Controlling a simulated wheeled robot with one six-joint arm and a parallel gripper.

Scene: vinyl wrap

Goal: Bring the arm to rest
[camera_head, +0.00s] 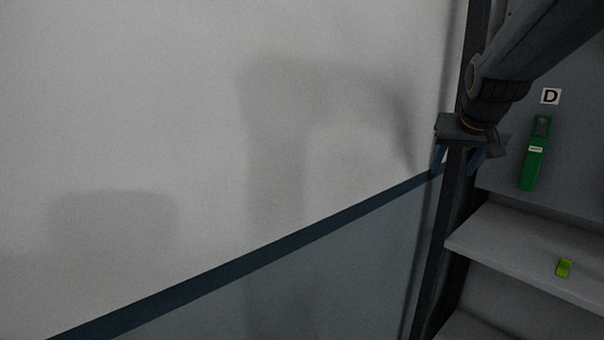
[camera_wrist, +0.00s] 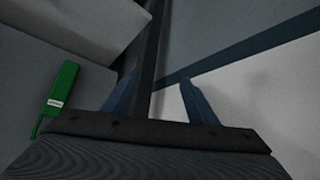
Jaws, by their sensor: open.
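My gripper (camera_head: 459,163) hangs from my arm at the upper right of the head view, its blue fingers pointing down in front of the dark upright post. In the wrist view my gripper (camera_wrist: 157,98) has its two blue fingers spread apart with nothing between them. The dark post and the wall's blue stripe show behind the gap. My gripper is open and empty, and apart from the green tool by the D label.
A green tool (camera_head: 535,153) hangs on the grey panel below a D label (camera_head: 550,96); it also shows in the wrist view (camera_wrist: 61,90). A small lime-green piece (camera_head: 564,268) lies on the shelf (camera_head: 500,245). The dark post (camera_head: 440,255) stands beside the pale wall (camera_head: 150,100).

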